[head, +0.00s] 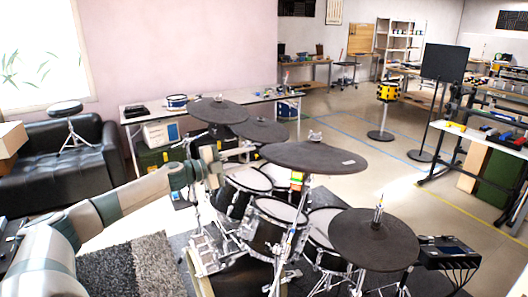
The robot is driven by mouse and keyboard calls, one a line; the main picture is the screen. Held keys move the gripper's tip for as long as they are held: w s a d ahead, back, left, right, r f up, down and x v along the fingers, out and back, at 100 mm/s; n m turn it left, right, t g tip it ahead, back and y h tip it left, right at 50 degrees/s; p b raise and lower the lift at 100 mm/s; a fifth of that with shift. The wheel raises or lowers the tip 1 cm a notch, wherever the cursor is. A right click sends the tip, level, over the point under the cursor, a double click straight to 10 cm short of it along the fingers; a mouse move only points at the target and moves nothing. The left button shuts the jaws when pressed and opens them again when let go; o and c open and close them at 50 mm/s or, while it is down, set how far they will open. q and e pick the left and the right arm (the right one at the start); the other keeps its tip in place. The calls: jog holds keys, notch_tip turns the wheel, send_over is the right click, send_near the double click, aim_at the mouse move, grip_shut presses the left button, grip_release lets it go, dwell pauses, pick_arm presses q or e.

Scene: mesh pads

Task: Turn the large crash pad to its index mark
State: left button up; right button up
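The pad that looks largest, a dark round cymbal pad (290,156), sits on a stand in the middle of the drum kit. It has a wing nut on top and a small pale mark near its right edge. Below it, a small block with orange, yellow and green colours (297,179) shows by the stand. My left gripper (238,153) is left of this pad, at the end of my arm from the left. Its fingers are small and blend with the kit, so I cannot tell their opening or any contact. My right gripper is not in view.
Other dark cymbal pads are behind (217,109), (258,130) and at front right (365,241). Mesh drum pads (277,213) crowd below. A black module (449,251) is at right. A black couch (90,155) and long table (250,97) stand behind. Open floor lies right.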

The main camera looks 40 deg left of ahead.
aim_at(263, 152)
pick_arm(q)
jog(key=shift+p+x, duration=1.3)
jog(key=shift+x, duration=1.65)
jog(key=shift+c, duration=0.6)
